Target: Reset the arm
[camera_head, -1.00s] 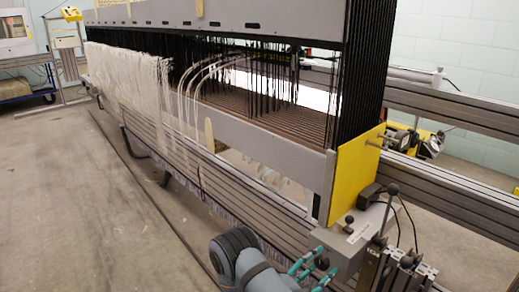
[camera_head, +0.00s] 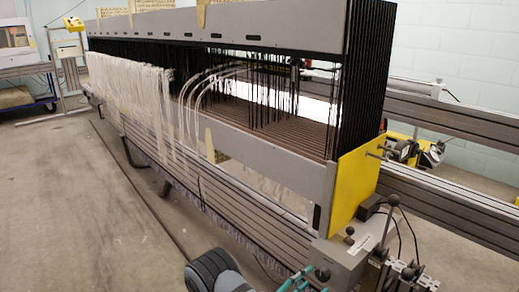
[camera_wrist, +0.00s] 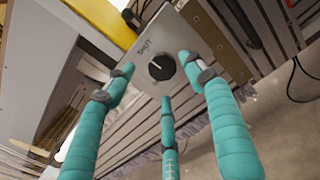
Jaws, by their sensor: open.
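My gripper (camera_wrist: 158,78) has teal fingers, spread open and empty in the wrist view. Beyond the fingertips is a black round knob (camera_wrist: 161,67) on a grey control panel (camera_wrist: 200,22) with small lettering. I cannot tell whether any finger touches the knob or panel. In the head view, my gripper (camera_head: 300,279) is at the bottom edge, partly cut off, beside the grey control box (camera_head: 345,254) at the near end of the loom. A part of my arm (camera_head: 213,270) shows left of it.
The long loom (camera_head: 270,146) carries white warp threads (camera_head: 130,85) and dark heddles. A yellow end panel (camera_head: 360,182) stands above the control box. Black cables (camera_wrist: 296,80) hang at the right in the wrist view. The floor (camera_head: 70,200) left of the loom is clear.

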